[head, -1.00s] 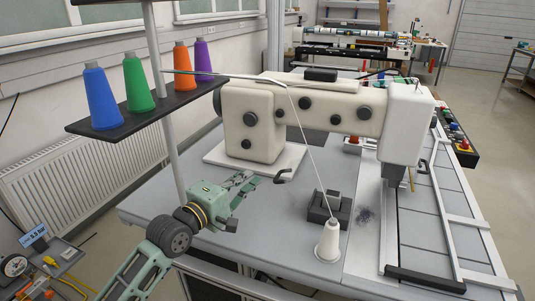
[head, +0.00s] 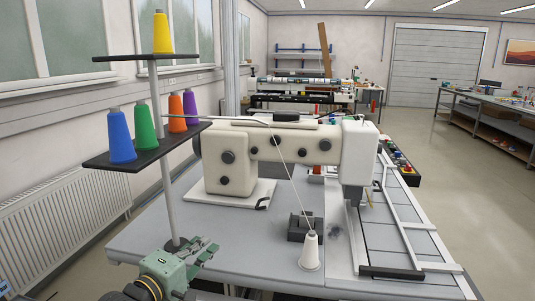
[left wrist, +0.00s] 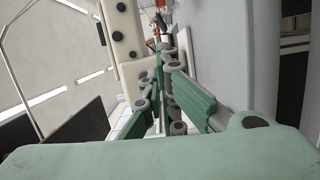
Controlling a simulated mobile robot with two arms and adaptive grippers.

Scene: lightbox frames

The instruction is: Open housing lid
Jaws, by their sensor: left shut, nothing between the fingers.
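The cream sewing machine housing (head: 290,145) stands on a white base plate (head: 262,188) on the grey table. A small dark hooked handle (head: 263,204) shows at the plate's front right corner. I cannot tell which part is the lid; no part of the housing looks open. My left gripper (head: 207,247) is shut and empty, in front of the plate and to the lower left of the handle, apart from both. In the left wrist view its green fingers (left wrist: 160,75) point toward the machine, whose cream body (left wrist: 124,35) is at upper left. My right gripper is not in view.
A thread stand pole (head: 168,195) with several coloured cones rises close behind my left gripper. A white thread cone (head: 310,252) and a dark block (head: 303,226) stand on the table, with thread running up from the cone. A rail frame (head: 400,235) lies right.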

